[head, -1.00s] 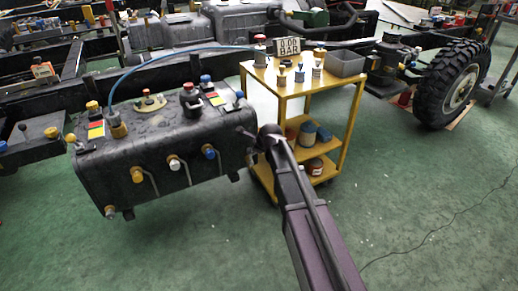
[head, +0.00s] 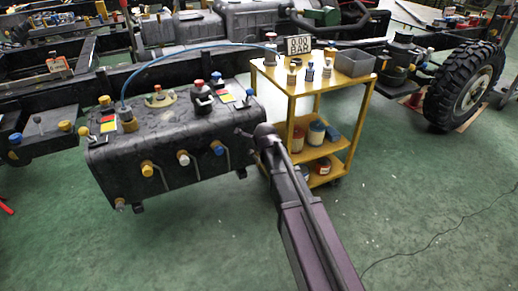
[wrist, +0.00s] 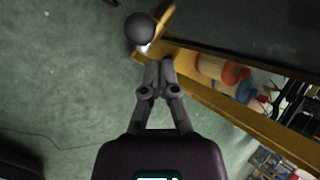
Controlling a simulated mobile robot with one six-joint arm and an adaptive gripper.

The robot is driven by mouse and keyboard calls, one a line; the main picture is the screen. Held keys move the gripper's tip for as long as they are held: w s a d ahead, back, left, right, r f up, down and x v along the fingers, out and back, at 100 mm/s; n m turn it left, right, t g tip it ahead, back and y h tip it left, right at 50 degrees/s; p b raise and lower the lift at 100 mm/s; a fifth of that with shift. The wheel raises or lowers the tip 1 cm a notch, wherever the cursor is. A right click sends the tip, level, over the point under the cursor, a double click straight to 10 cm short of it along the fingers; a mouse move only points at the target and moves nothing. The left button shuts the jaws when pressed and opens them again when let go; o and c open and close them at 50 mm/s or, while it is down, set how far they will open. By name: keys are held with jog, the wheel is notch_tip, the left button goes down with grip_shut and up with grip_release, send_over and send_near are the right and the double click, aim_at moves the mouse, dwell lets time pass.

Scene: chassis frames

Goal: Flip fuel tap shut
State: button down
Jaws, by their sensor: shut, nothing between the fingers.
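A black tank (head: 155,150) stands left of the middle in the head view. Its front face carries three taps with bent grey levers: one yellow (head: 147,169), one white (head: 183,158) and one blue (head: 219,148). I cannot tell which is the fuel tap. My gripper (head: 241,132) is at the tank's right end, small and dark in the head view, apart from the blue tap. In the wrist view my gripper (wrist: 160,64) has its fingers together, with nothing held. A dark round knob (wrist: 140,28) lies just beyond the fingertips. No tap can be made out there.
A yellow cart (head: 335,86) with jars and a grey bin stands right of the tank, close to my arm; its yellow edge (wrist: 225,105) shows in the wrist view. A blue hose arches from tank to cart. Green floor (head: 190,245) is clear in front.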

jog(key=shift+r, duration=0.35)
dwell(0.3)
jog(key=s+f+p+v, duration=0.1)
jog(key=p+v, duration=0.8)
jog(key=v, duration=0.4)
jog(key=shift+s+d+p, duration=0.2)
jog(key=shift+d+p, duration=0.05)
jog(key=shift+p, duration=0.15)
dwell(0.5)
